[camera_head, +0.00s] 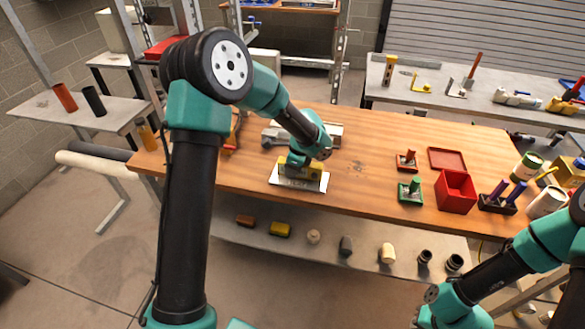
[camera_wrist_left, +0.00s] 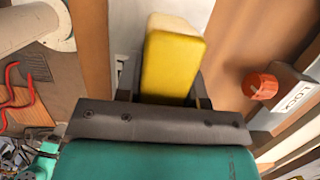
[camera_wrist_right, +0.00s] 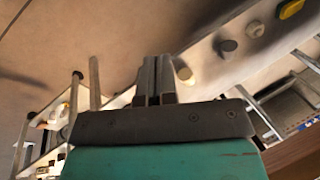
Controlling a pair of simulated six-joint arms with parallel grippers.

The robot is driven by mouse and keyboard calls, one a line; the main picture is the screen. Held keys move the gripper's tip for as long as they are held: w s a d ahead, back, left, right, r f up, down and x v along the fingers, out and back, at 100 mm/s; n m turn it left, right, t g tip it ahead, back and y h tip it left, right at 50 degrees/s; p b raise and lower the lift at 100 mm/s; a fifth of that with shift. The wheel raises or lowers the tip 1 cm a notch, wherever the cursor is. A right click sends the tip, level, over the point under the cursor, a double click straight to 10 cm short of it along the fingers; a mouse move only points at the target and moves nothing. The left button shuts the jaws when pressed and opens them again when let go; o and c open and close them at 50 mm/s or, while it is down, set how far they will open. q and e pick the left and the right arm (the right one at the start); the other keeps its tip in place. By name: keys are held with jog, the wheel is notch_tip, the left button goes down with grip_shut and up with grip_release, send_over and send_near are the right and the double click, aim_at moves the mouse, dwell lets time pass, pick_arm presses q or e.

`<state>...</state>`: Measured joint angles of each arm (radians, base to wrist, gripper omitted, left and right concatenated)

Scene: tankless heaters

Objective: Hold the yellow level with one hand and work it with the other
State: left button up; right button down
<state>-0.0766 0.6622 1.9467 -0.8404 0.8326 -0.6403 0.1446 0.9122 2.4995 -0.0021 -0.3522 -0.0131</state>
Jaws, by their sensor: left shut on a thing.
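A yellow block-like level (camera_head: 313,172) is at a white plate (camera_head: 285,183) near the middle of the wooden table. My left gripper (camera_head: 297,168) is shut on it from above. In the left wrist view the level (camera_wrist_left: 172,62) sits between the two fingers of the left gripper (camera_wrist_left: 168,95), its pale end facing away. I cannot tell whether the level touches the plate. My right gripper (camera_wrist_right: 155,80) is shut and empty in the right wrist view, away from the level. Its fingers do not show clearly in the head view.
A grey metal piece (camera_head: 330,134) lies behind the level. To the right are a red box (camera_head: 456,190), a red lid (camera_head: 447,158), small red and green stamp-like blocks and cans. A lower shelf (camera_head: 225,231) holds several small objects. The table between level and blocks is clear.

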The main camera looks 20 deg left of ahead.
aim_at(315, 176)
jog(key=w+a+r+n+t+y, duration=0.1)
jog(key=w+a+r+n+t, duration=0.1)
jog(key=w+a+r+n, duration=0.5)
jog(key=w+a+r+n+t, duration=0.15)
jog(key=w+a+n, duration=0.4)
jog(key=a, duration=0.55)
jog(key=a+r+n+t+y, duration=0.2)
jog(key=a+r+n, duration=0.4)
jog(key=a, duration=0.5)
jog(key=s+a+r+n+t+y, duration=0.1)
jog(key=a+r+n+t+y, duration=0.1)
jog(key=a+r+n, duration=0.5)
jog(key=a+y, duration=0.1)
jog(key=a, duration=0.3)
jog(key=shift+s+r, duration=0.15)
jog(key=shift+r, duration=0.05)
jog(key=shift+w+a, duration=0.25)
jog(key=shift+w, duration=1.2)
jog(key=shift+w+a, duration=0.25)
jog(key=shift+w, duration=1.2)
jog(key=shift+w+a, duration=0.25)
jog(key=shift+w, duration=1.2)
jog(key=shift+w, duration=0.15)
